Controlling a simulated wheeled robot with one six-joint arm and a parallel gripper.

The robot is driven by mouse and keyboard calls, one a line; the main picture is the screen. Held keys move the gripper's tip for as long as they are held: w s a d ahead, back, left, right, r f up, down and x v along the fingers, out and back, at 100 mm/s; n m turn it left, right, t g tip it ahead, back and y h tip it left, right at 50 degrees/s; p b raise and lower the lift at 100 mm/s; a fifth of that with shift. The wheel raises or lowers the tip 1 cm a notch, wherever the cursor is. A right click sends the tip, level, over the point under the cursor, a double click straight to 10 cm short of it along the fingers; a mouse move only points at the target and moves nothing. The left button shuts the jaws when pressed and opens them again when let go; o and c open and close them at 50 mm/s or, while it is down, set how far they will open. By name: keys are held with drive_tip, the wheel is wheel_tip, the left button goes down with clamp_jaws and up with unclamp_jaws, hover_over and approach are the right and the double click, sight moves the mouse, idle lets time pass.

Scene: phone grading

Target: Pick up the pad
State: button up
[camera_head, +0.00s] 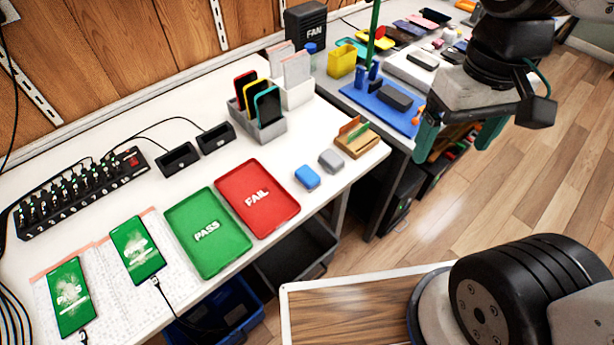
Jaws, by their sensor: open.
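Two small rounded blocks that look like pads lie on the white table near its front right edge. One is a blue pad (307,177); the other is a grey pad (331,161), just behind and to the right of it. I cannot tell which one is the pad of the task. My gripper (457,140) is at the upper right, with its teal fingers apart and nothing visible between them. It hangs to the right of both pads, clear of them.
A red FAIL tray (283,217) and a green PASS tray (238,262) lie left of the pads. A wooden holder (369,145) stands close on the right. Behind is a grey phone rack (272,131). Bare white tabletop surrounds the pads.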

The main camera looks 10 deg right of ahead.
drive_tip(key=w+a+f+n+g, duration=0.2)
drive_tip(key=w+a+f+n, duration=0.4)
drive_tip(key=w+a+f, duration=0.15)
drive_tip(key=n+t, duration=0.2)
drive_tip(key=n, duration=1.3)
hover_over(307, 174)
drive_tip(key=s, duration=0.1)
drive_tip(key=f, duration=1.3)
drive_tip(key=shift+s+d+f, duration=0.15)
drive_tip(key=shift+d+f, duration=0.05)
drive_tip(key=shift+f, duration=0.2)
drive_tip(key=shift+w+a+n, duration=0.25)
drive_tip(key=shift+w+n, duration=0.2)
drive_tip(key=shift+n, duration=0.65)
drive_tip(key=shift+f, duration=0.2)
drive_tip(key=f, duration=0.7)
drive_tip(key=shift+w+d+f, duration=0.15)
drive_tip(key=shift+w+f, duration=0.05)
drive_tip(key=shift+w, duration=0.05)
drive_tip(key=c, duration=1.2)
drive_tip(key=shift+r, duration=0.15)
